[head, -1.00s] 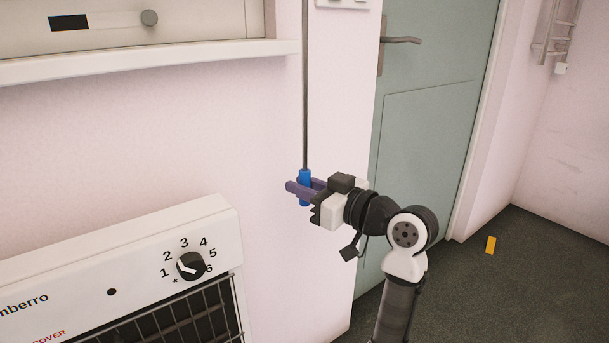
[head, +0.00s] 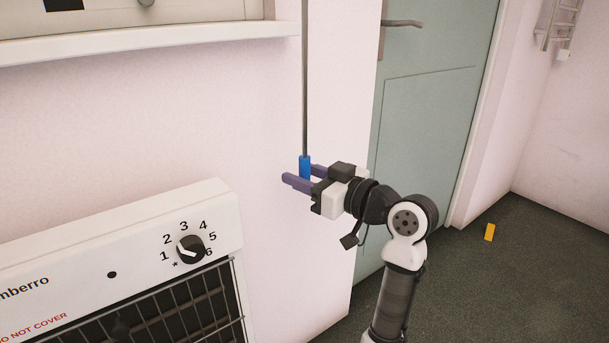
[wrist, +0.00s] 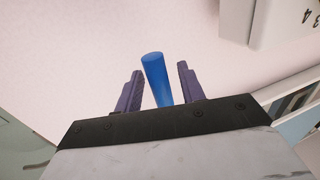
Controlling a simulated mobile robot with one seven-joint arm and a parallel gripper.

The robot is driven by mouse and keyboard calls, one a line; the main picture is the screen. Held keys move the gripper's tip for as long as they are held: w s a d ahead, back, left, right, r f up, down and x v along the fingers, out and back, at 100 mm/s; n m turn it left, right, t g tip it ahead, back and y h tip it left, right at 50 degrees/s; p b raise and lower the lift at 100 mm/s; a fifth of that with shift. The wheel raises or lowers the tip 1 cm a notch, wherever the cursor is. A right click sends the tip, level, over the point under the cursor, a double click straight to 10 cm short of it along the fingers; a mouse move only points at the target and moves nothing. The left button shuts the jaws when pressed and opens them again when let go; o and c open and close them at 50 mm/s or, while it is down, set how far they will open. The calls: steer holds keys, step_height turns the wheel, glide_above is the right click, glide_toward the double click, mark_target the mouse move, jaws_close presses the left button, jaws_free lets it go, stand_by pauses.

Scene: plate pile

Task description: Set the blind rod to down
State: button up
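The blind rod (head: 305,85) is a thin grey rod hanging down along the pink wall, with a blue handle (head: 305,167) at its lower end. My gripper (head: 303,178) is around the handle's lower part, with one purple finger on each side. In the wrist view, the blue handle (wrist: 157,78) stands between the two fingers of my gripper (wrist: 158,82), with a gap visible on both sides. The gripper is open. The rod's upper end is out of view.
A white heater (head: 120,245) with a numbered dial (head: 190,249) is on the wall at lower left. A white sill (head: 150,42) is above it. A green door (head: 430,130) is at right, behind my arm. A yellow object (head: 490,232) lies on the dark floor.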

steer(key=p+v, duration=0.1)
steer(key=v, duration=1.2)
steer(key=shift+s+d, duration=0.25)
